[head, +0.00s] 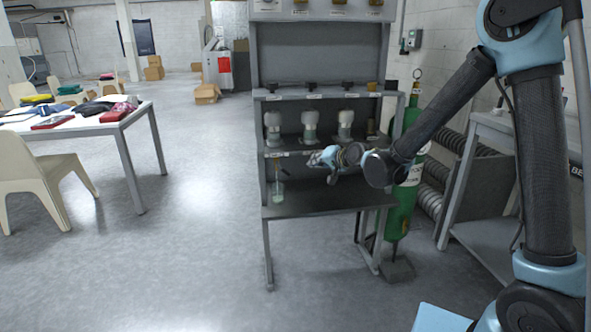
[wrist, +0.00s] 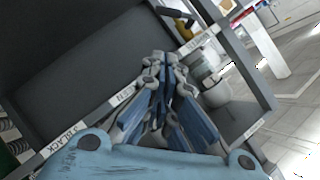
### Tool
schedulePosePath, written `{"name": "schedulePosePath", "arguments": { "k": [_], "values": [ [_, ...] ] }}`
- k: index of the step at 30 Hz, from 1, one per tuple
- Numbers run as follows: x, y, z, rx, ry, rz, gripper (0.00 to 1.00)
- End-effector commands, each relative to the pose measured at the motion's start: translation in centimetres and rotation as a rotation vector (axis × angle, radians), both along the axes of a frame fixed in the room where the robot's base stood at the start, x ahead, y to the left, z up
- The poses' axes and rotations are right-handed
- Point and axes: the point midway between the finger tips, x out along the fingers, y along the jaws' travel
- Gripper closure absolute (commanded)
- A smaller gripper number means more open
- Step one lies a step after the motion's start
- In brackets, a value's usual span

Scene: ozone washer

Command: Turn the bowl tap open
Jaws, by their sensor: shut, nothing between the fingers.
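A grey rack (head: 321,208) stands in the middle of the head view. Dark knobs (head: 312,87) line its upper shelf edge, above several pale bowl-like vessels (head: 310,126). I cannot tell which fitting is the bowl tap. In the wrist view a brass-coloured fitting with a dark handle (wrist: 183,28) shows past my fingers, beside a whitish vessel (wrist: 208,85). My gripper (head: 314,159) is at the rack's front, at the height of the vessels' shelf edge. In the wrist view my gripper (wrist: 159,60) is shut and empty, in front of a labelled shelf edge (wrist: 122,98).
A small bottle (head: 279,189) stands at the left of the rack's lower shelf. A green gas cylinder (head: 399,210) stands close to its right side. A table (head: 127,121) and chair (head: 35,182) are at left. The floor between is clear.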

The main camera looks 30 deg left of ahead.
Motion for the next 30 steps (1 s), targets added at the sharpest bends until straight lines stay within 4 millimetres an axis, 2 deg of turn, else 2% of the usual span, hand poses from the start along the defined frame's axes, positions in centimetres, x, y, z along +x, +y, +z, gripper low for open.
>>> {"name": "schedulePosePath", "arguments": {
  "k": [4,8,28,30],
  "values": [
    [-0.1,-0.3,0.6,-0.008,-0.039,0.000,1.00],
    [0.2,0.4,0.3,-0.008,-0.041,0.000,1.00],
    [3.6,8.3,-3.4,-0.008,-0.039,0.000,1.00],
    [3.1,8.9,-4.1,-0.008,-0.040,0.002,1.00]
  ]
}}
